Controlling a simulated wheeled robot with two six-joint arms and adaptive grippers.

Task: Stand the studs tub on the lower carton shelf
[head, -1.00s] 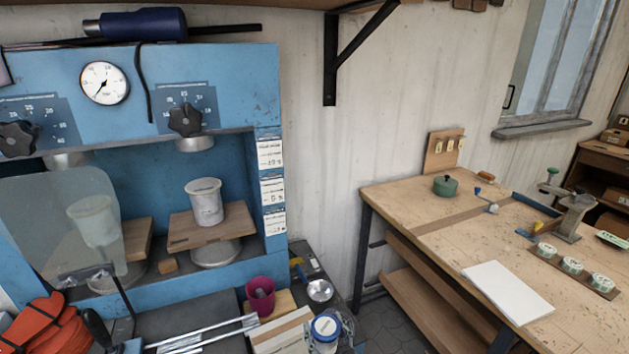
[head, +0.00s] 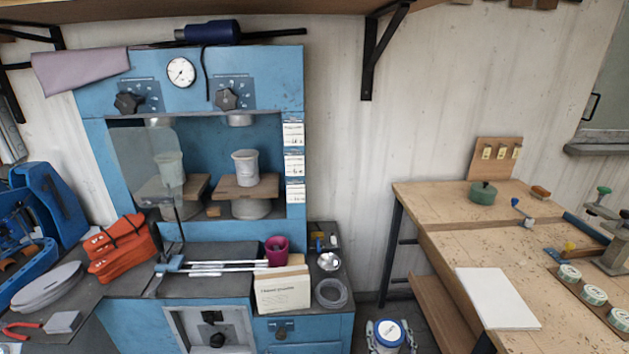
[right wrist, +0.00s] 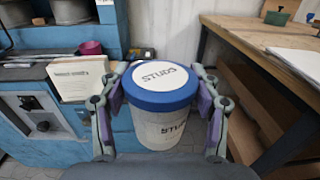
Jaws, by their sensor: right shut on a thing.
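The studs tub is a white cylinder with a blue-rimmed lid marked STUDS. It is upright in the right wrist view (right wrist: 160,118) and low in the head view (head: 389,333). My right gripper (right wrist: 162,112) is shut on it, one finger on each side. In the head view the right gripper (head: 391,340) holds the tub in front of the floor gap between the blue press cabinet and the wooden bench. The tub's underside is hidden. I cannot make out the lower carton shelf in the current views. My left gripper is not in view.
A blue press (head: 195,80) stands on the left. Its counter holds a pale carton (head: 284,293), a wire coil (head: 331,293) and a magenta cup (head: 276,251). The wooden bench (head: 440,208) is on the right, with a lower board (head: 437,305). A dark floor gap lies between.

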